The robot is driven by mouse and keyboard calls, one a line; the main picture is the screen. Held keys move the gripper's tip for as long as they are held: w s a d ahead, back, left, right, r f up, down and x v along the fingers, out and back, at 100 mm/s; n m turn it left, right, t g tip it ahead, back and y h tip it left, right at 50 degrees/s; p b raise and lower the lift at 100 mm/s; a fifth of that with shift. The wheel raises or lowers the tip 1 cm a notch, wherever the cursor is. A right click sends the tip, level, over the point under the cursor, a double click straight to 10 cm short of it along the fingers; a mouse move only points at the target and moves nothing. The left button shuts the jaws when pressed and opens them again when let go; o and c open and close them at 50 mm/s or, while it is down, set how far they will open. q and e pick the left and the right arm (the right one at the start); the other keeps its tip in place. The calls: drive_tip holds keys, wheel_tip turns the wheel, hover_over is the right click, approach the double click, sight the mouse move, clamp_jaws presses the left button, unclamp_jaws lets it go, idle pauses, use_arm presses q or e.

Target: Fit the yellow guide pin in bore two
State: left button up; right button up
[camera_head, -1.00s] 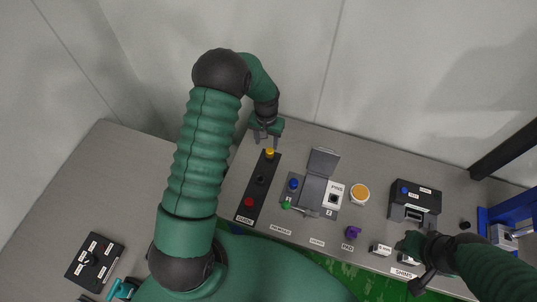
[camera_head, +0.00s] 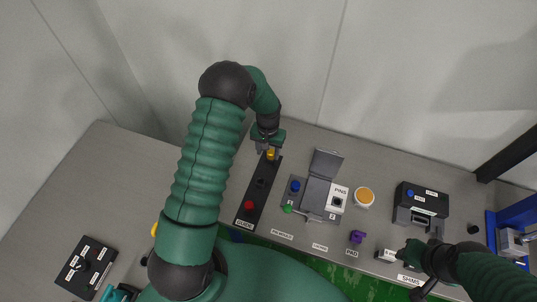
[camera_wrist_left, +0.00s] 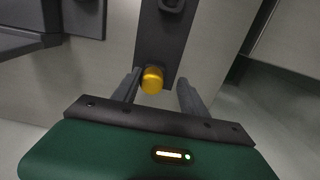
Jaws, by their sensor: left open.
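The yellow guide pin (camera_head: 270,155) stands at the far end of the black strip labelled GUIDE (camera_head: 250,212). My left gripper (camera_head: 269,149) is just above it, open. In the left wrist view the yellow pin (camera_wrist_left: 152,80) lies between the two spread fingers (camera_wrist_left: 160,90), closer to the left one. A grey fixture with a raised lid (camera_head: 313,195) stands right of the strip, with a blue knob (camera_head: 294,186) and a green one (camera_head: 287,208). I cannot make out which bore is two. My right gripper (camera_head: 418,262) is over the shims area; its jaws are unclear.
A red pin (camera_head: 248,205) sits at the strip's near end. An orange-topped round item (camera_head: 364,196), a purple part (camera_head: 356,237) and a black box (camera_head: 420,205) stand to the right. The bench left of the strip is mostly clear. A wall rises behind.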

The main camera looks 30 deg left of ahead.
use_arm(q)
drive_tip(key=shift+w+d, duration=0.3)
drive_tip(key=shift+d, duration=0.65)
drive_tip(key=shift+d+r, duration=0.2)
drive_tip(key=shift+d, duration=0.2)
drive_tip(key=shift+s+a, duration=0.1)
drive_tip(key=shift+a, duration=0.15)
drive_tip(key=shift+a+f, duration=0.2)
drive_tip(key=shift+a, duration=0.15)
drive_tip(key=shift+d+r, duration=0.2)
use_arm(e)
drive_tip(key=shift+w+d+f, duration=0.1)
drive_tip(key=shift+w+d, duration=0.1)
drive_tip(key=shift+d, duration=0.55)
use_arm(q)
drive_tip(key=shift+a, duration=0.1)
drive_tip(key=shift+c, duration=0.3)
use_arm(e)
drive_tip(key=shift+a, duration=0.1)
